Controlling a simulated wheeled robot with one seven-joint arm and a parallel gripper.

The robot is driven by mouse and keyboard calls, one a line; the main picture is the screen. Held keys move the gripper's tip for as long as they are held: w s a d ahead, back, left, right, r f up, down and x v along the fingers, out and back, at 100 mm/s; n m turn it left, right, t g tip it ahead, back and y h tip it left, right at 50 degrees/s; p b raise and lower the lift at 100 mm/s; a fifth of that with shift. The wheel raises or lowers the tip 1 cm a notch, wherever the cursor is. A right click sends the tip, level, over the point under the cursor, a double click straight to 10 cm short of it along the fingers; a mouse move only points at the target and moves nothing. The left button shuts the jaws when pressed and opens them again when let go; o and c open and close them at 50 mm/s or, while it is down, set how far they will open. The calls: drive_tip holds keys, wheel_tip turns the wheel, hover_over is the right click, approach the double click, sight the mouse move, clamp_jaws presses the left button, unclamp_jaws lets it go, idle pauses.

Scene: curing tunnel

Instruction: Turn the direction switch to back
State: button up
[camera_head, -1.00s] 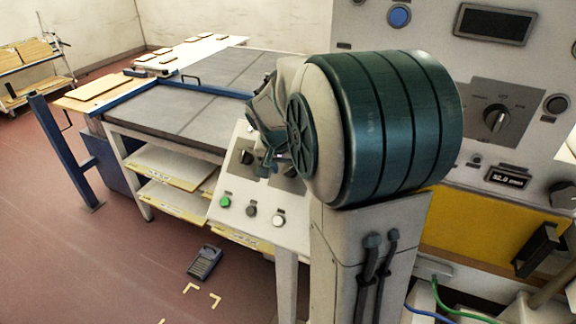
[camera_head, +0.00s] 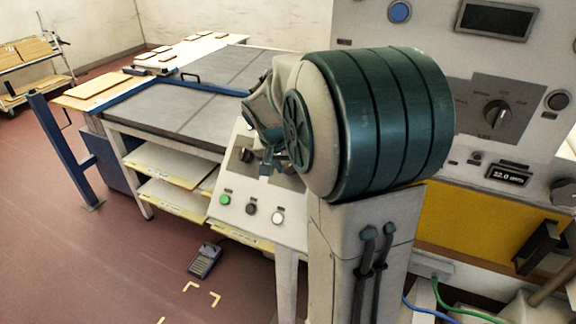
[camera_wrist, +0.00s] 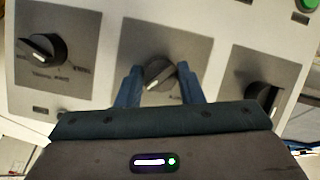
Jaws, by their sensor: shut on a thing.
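In the wrist view a sloped white panel carries three dark rotary knobs on grey plates. My gripper (camera_wrist: 160,85) has its two blue fingers on either side of the middle knob (camera_wrist: 159,72) and is shut on it. The knob's pale pointer line is turned aslant. Its label is mostly hidden, so I cannot tell whether this is the direction switch. The left knob (camera_wrist: 42,48) and the right knob (camera_wrist: 264,97) stand free. In the head view my arm covers most of the panel (camera_head: 232,195) and the held knob.
Green (camera_head: 225,199), dark (camera_head: 251,208) and white (camera_head: 278,217) buttons sit low on the panel. A tall machine front with a large selector (camera_head: 497,114) stands at right. A grey-topped table (camera_head: 170,112) lies behind.

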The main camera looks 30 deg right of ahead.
drive_tip(key=n, duration=0.2)
drive_tip(key=n+g+h+b, duration=0.1)
drive_tip(key=shift+w+a+f+n, duration=0.1)
drive_tip(key=shift+w+n, duration=0.05)
drive_tip(key=shift+n, duration=0.25)
drive_tip(key=n+h, duration=0.1)
drive_tip(key=n, duration=0.1)
drive_tip(key=n+b, duration=0.1)
drive_tip(key=n, duration=0.1)
drive_tip(key=shift+a+g+h, duration=0.1)
drive_tip(key=shift+g+h, duration=0.2)
drive_tip(key=shift+h, duration=0.1)
drive_tip(key=n+h+b, duration=0.1)
drive_tip(key=n, duration=0.3)
drive_tip(key=shift+a+h, duration=0.1)
drive_tip(key=shift+h, duration=0.3)
drive_tip(key=shift+n+t+h+b, duration=0.4)
drive_tip(key=shift+n+h+b, duration=0.15)
drive_tip(key=shift+n, duration=1.15)
drive_tip(key=o, duration=1)
drive_tip(key=shift+c, duration=0.2)
